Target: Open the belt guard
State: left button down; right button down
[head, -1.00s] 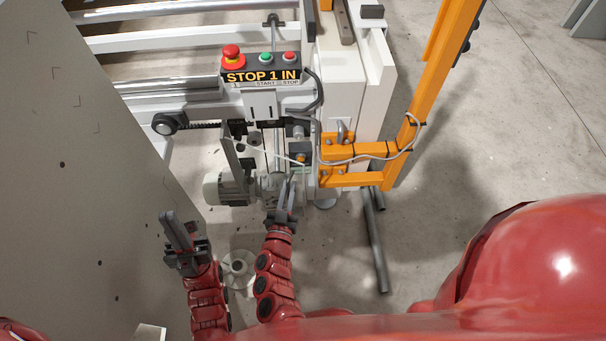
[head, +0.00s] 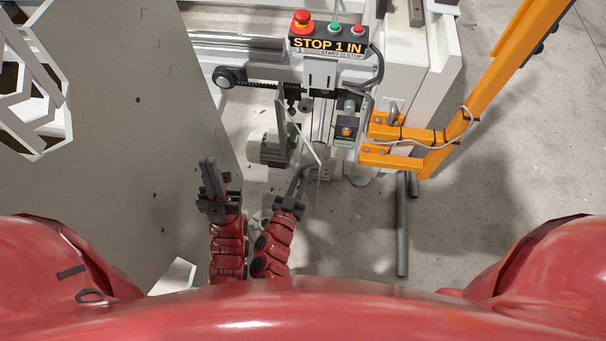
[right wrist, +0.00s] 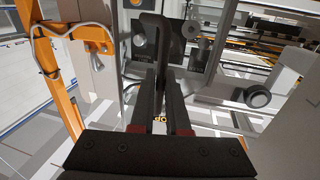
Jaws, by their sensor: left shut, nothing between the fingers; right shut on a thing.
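The belt guard (head: 311,149) appears as a thin, pale-edged panel on the machine end, in front of the pulleys and beside the motor; its full outline is hard to make out. My right gripper (head: 303,178) is at its lower end, shut on a dark bent handle (right wrist: 157,55), seen between the fingers in the right wrist view (right wrist: 158,100). I cannot tell how far the guard stands open. My left gripper (head: 210,174) is shut and empty, left of the right one and apart from the machine.
A control box (head: 328,45) with an emergency stop (head: 301,20) sits above. A motor (head: 268,148) is left of the guard, an orange frame (head: 437,155) with a cable at right. A big grey panel (head: 150,130) stands left.

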jog(key=c, duration=1.2)
grip_release()
jog(key=shift+r+p, duration=0.35)
jog(key=shift+p, duration=0.05)
notch_tip(320, 180, up, 3)
jog(key=p, duration=0.2)
jog(key=shift+w+a+p, duration=0.1)
jog(key=shift+p, duration=0.25)
jog(key=s+p, duration=0.1)
jog(key=s, duration=0.4)
jog(key=s+p, duration=0.2)
jog(key=s, duration=0.3)
jog(key=s+r+p, duration=0.1)
jog(key=s, duration=0.5)
jog(key=shift+r, duration=0.1)
